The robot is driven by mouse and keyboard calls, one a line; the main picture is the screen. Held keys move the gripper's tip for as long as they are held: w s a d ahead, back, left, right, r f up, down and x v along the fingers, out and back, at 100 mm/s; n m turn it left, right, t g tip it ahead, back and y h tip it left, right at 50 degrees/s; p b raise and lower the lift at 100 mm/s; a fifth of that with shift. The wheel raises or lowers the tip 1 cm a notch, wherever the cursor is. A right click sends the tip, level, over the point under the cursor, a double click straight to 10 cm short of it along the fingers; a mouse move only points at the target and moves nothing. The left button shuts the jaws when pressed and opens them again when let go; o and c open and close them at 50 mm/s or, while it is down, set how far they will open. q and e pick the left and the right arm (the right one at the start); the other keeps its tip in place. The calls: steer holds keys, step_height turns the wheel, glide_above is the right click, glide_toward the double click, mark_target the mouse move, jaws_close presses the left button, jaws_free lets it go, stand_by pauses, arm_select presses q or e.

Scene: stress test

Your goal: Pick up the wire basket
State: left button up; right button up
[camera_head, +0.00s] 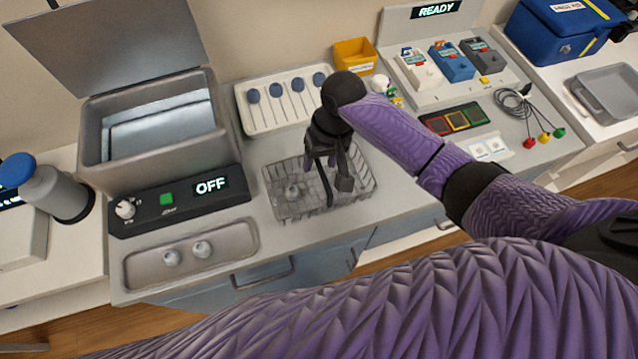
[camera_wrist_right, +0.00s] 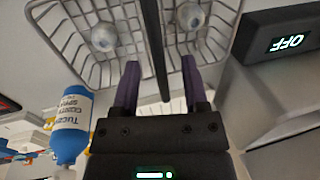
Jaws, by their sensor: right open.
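The wire basket (camera_head: 300,209) stands on the counter in front of the rack of blue-topped probes. It holds at least two small round pale items with metallic tops, seen in the right wrist view, where its wires (camera_wrist_right: 72,48) fill the top. My right gripper (camera_head: 329,172) is over the basket, pointing down, and partly hides it. Its two purple fingers (camera_wrist_right: 160,85) are apart. A thin dark bar, perhaps the basket's handle, runs between them; I cannot tell whether they touch it. My left gripper is not in the head view.
Left of the basket are an open-lidded bath (camera_head: 150,150), its control panel reading OFF (camera_head: 180,200), and a tray (camera_head: 235,262) with two round items. A white rack (camera_head: 262,118) stands behind. A blue bottle (camera_wrist_right: 71,125) shows in the wrist view.

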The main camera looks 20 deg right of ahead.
mark_target(319, 177)
steer(key=f, duration=0.2)
steer(key=f+b, duration=0.1)
steer(key=shift+w+a+f, duration=0.1)
steer(key=shift+a+f, duration=0.25)
jaws_close()
steer(key=shift+r, duration=0.1)
stand_by(0.9)
